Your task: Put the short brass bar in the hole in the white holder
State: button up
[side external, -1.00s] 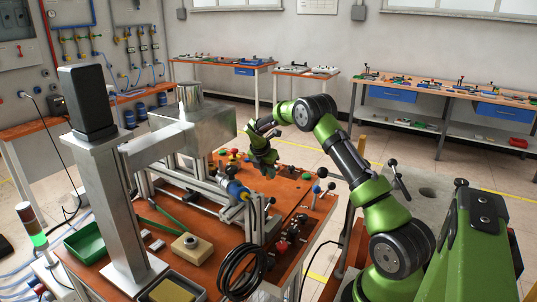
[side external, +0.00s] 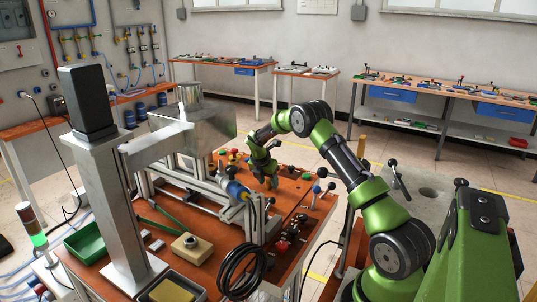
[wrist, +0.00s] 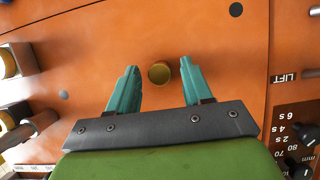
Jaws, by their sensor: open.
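My gripper (wrist: 158,68) is open, with its two teal fingers spread on either side of the short brass bar (wrist: 159,74). In the wrist view the bar shows as a small round brass end, with a gap to each finger. In the side view my gripper (side external: 266,182) is low over the orange table; the bar cannot be made out there. A tan block (side external: 191,249) with a pale ringed hole on top sits near the table's front. I cannot tell for sure whether this is the white holder.
A metal frame with cylinders (side external: 230,192) stands left of my gripper. A control panel (wrist: 296,125) with knobs lies at the right of the wrist view. A black cable coil (side external: 241,270) and a green bin (side external: 86,243) are nearer the front.

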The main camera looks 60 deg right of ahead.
jog(key=v, duration=0.6)
jog(key=shift+d+r, duration=0.15)
notch_tip(320, 180, up, 5)
jog(key=shift+r, duration=0.25)
jog(key=shift+o, duration=0.5)
jog(key=shift+r, duration=0.35)
